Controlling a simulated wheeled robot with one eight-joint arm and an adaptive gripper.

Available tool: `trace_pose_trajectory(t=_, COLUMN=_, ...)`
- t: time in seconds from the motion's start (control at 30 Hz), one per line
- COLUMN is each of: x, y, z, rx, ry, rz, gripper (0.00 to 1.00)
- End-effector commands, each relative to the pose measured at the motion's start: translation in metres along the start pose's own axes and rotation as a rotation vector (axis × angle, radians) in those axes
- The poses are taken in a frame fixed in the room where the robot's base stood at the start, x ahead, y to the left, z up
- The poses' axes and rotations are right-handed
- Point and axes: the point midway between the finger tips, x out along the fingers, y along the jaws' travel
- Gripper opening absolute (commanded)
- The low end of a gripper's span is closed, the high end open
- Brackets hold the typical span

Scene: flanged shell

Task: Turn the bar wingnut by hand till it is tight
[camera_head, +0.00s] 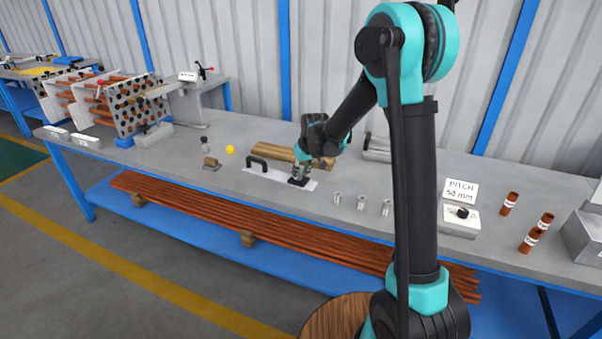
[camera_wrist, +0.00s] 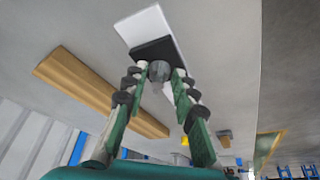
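My gripper (camera_head: 299,176) is low over the bench, at a black block (camera_head: 301,182) on the right end of a white strip (camera_head: 268,175). In the wrist view the two fingers of my gripper (camera_wrist: 160,76) stand either side of a round grey piece (camera_wrist: 160,70) in front of the black block (camera_wrist: 155,50). Whether they press on it is unclear. The white strip (camera_wrist: 148,24) runs on beyond the block. I cannot make out a wingnut for certain.
A black handle (camera_head: 270,162) stands on the strip's left part. A wooden piece (camera_head: 272,152) lies behind the strip. Several small grey cylinders (camera_head: 361,202) stand to the right. A yellow ball (camera_head: 230,149) and a small block (camera_head: 211,162) are to the left.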

Motion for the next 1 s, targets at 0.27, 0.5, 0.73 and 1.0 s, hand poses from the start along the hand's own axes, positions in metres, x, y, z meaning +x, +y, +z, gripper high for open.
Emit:
trace_pose_trajectory(t=0.27, x=0.0027, y=0.0, z=0.0, rx=0.0, ry=0.0, rz=0.0, gripper=0.27)
trace_pose_trajectory(t=0.5, x=0.0025, y=0.0, z=0.0, rx=0.0, ry=0.0, rz=0.0, gripper=0.03)
trace_pose_trajectory(t=0.73, x=0.0027, y=-0.0001, z=0.0001, rx=0.0, ry=0.0, rz=0.0, gripper=0.0)
trace_pose_trajectory(t=1.0, x=0.003, y=-0.0003, z=0.0, rx=0.002, ry=0.0, rz=0.001, gripper=0.0)
